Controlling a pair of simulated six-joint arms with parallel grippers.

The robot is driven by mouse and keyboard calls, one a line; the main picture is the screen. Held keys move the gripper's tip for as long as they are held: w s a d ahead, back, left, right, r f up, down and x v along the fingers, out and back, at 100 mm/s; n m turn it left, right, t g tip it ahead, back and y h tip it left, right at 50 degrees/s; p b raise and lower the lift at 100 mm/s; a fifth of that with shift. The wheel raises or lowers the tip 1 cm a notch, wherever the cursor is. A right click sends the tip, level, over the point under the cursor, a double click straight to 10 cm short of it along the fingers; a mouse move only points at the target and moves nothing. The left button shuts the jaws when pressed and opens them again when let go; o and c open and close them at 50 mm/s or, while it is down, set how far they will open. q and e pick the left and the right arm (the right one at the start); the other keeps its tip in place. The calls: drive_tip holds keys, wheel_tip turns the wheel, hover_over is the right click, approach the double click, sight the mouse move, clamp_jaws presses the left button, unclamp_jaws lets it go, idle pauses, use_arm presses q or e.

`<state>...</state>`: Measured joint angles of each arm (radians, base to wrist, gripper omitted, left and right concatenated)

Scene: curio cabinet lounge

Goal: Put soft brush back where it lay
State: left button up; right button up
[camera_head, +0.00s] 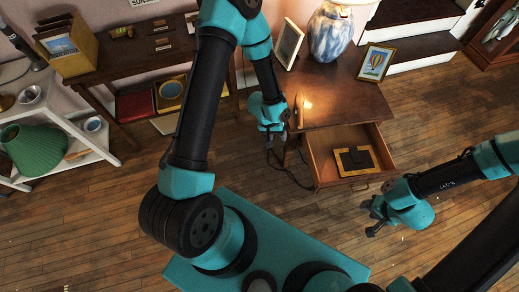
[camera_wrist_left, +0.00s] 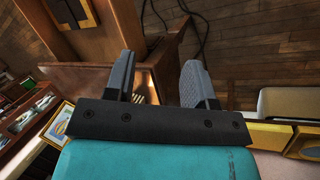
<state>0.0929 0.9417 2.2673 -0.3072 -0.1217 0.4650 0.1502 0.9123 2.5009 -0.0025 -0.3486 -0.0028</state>
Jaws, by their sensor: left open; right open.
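A slim brown object (camera_head: 299,112), which may be the soft brush, is at the left edge of the wooden side table's top, beside a bright glow. My left gripper (camera_head: 272,128) is just left of it, at the table's edge. In the left wrist view, the left gripper (camera_wrist_left: 158,72) is open, with a pale, bristle-like patch (camera_wrist_left: 147,88) partly hidden behind one finger; I cannot tell whether this is the brush. My right gripper (camera_head: 373,215) is open and empty, over the floor in front of the drawer.
The side table (camera_head: 335,92) carries a blue-white lamp (camera_head: 330,36), a balloon picture (camera_head: 375,63) and a pale frame (camera_head: 288,43). Its drawer (camera_head: 322,168) stands open, holding a dark and yellow item (camera_head: 357,160). A white shelf with a green lampshade (camera_head: 35,150) stands left.

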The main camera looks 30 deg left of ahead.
use_arm(q)
drive_tip(key=s+a+r+m, duration=0.1)
drive_tip(key=s+a, duration=0.1)
drive_tip(key=s, duration=0.8)
drive_tip(key=shift+s+a+y, duration=0.25)
drive_tip(key=shift+s+y, duration=0.05)
drive_tip(key=shift+s, duration=0.05)
use_arm(e)
drive_tip(key=shift+c, duration=0.4)
